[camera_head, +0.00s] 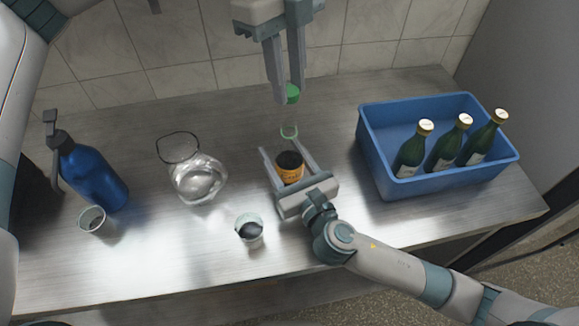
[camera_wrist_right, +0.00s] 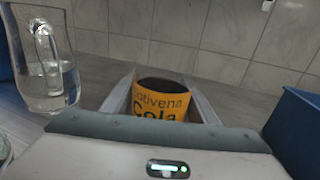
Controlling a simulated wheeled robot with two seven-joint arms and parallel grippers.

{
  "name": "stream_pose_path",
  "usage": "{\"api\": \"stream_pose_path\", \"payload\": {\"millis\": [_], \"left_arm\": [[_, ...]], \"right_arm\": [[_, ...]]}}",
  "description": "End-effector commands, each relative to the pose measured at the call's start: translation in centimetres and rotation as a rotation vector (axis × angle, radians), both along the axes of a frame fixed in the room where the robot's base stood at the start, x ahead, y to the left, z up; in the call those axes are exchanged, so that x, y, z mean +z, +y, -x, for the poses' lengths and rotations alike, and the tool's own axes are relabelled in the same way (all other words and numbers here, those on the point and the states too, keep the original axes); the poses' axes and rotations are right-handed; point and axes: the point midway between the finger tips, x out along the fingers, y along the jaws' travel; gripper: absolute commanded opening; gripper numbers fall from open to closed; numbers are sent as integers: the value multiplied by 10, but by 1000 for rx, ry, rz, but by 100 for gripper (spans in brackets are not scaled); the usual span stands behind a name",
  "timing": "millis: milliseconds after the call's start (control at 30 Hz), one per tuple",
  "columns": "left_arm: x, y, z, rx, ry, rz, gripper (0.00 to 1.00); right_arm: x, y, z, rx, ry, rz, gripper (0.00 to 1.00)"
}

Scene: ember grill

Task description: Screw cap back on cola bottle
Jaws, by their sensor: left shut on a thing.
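The cola bottle (camera_head: 290,175) stands upright on the counter, with an orange label and dark contents. A thin green ring (camera_head: 289,132) shows above it; the clear part between is hard to make out. The label also shows in the right wrist view (camera_wrist_right: 160,105). My right gripper (camera_head: 284,149) is open, with one finger on each side of the bottle; I cannot tell whether either finger touches it. My left gripper (camera_head: 287,97) points down above the bottle, shut on the green cap (camera_head: 292,94). The cap is apart from the ring, above it in the picture.
A blue crate (camera_head: 400,187) with several green bottles stands to the right. A glass pitcher (camera_head: 198,182), a blue flask (camera_head: 92,178), a white cup (camera_head: 92,219) and a cup with dark contents (camera_head: 249,231) are on the left. The tiled wall is behind.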

Motion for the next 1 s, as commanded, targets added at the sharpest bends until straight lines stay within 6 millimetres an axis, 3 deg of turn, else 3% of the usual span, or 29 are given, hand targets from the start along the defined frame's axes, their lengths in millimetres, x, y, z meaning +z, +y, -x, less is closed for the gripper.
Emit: {"api": "stream_pose_path", "payload": {"millis": [33, 167, 200, 367, 700, 1000], "left_arm": [[0, 0, 0, 0, 0, 0, 4], [0, 0, 0, 0, 0, 0, 4], [0, 0, 0, 0, 0, 0, 4], [-6, 0, 0, 0, 1, -1, 4], [-45, 0, 0, 0, 1, 0, 4], [-50, 0, 0, 0, 1, 1, 4]], "right_arm": [[0, 0, 0, 0, 0, 0, 40], [0, 0, 0, 0, 0, 0, 9], [0, 0, 0, 0, 0, 0, 6], [0, 0, 0, 0, 0, 0, 6], [0, 0, 0, 0, 0, 0, 6], [0, 0, 0, 0, 0, 0, 6]]}}
